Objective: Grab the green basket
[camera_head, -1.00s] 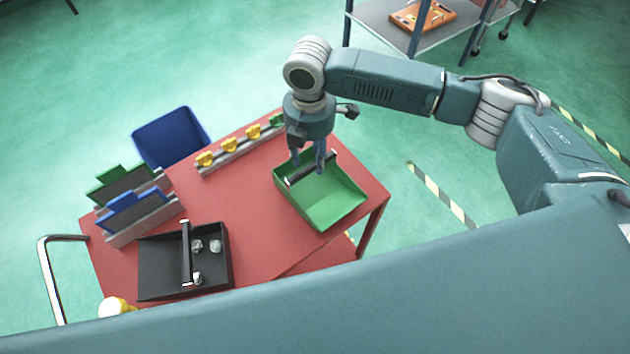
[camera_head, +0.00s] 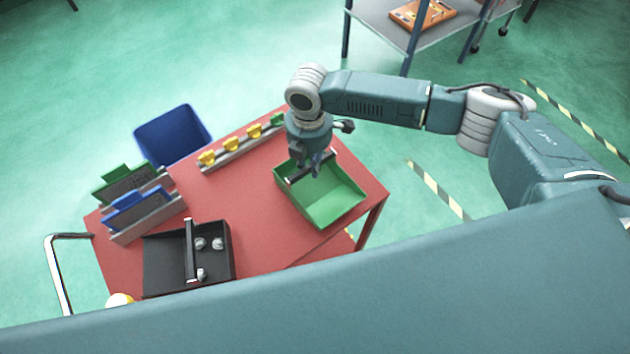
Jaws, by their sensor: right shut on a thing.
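The green basket (camera_head: 325,203) sits on the right end of the red table (camera_head: 240,215). A dark bar-shaped handle (camera_head: 325,162) spans its far side. My right gripper (camera_head: 309,174) points down over the basket and is shut on the handle; its fingertips partly hide the bar. The basket looks level, and I cannot tell whether it touches the table top. My left gripper is not in view.
A black tray (camera_head: 160,262) with a bar and several small metal parts stands at the front left. Green and blue holders (camera_head: 140,200) and a rail with yellow pieces (camera_head: 232,145) line the table. A blue bin (camera_head: 172,135) stands behind.

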